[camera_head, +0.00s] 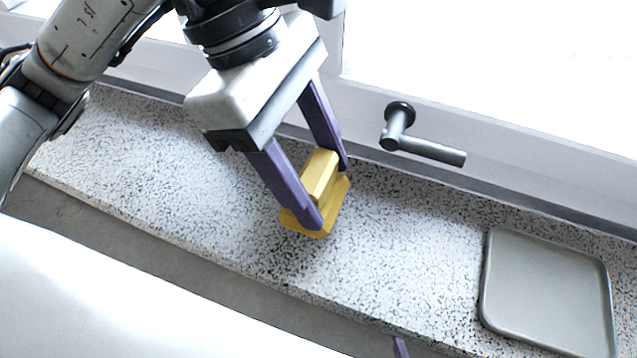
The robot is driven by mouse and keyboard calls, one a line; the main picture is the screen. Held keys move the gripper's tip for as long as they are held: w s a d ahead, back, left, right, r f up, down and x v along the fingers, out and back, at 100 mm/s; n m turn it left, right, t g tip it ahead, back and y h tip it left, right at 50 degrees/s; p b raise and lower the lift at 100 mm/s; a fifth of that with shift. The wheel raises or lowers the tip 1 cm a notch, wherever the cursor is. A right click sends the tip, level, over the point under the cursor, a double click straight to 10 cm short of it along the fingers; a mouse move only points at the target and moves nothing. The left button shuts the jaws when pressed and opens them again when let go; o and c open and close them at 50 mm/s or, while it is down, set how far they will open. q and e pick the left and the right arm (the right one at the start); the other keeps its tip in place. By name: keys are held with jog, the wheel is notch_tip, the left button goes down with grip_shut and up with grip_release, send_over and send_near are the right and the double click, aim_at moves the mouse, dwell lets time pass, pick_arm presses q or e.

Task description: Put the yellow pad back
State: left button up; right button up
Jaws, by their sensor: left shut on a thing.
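The yellow pad (335,204) is a small yellow block with a raised grip on top, in the middle of the head view. My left gripper (331,190) comes down from the upper left, and its two purple fingers are shut on the pad's raised part. The pad is at or just above the speckled sill; I cannot tell whether it touches. A grey tray (548,292) with a raised rim lies on the sill at the right and looks empty. A small purple tip of my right gripper (400,347) shows at the bottom edge; its jaws cannot be made out.
The speckled stone sill (420,235) runs from upper left to lower right and is clear between pad and tray. A window frame with a dark grey handle (425,149) stands behind it, close to the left gripper. The sill's front edge drops off below.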

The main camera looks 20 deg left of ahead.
pick_arm(q)
jog(key=shift+f+b, duration=0.3)
jog(key=shift+f, duration=1.25)
jog(key=o, duration=1)
jog(key=shift+w+a+r+p, duration=0.1)
jog(key=shift+r+p, duration=0.25)
jog(key=shift+r, duration=0.05)
jog(key=v, duration=1.1)
jog(key=shift+a+r, duration=0.1)
jog(key=shift+r, duration=0.2)
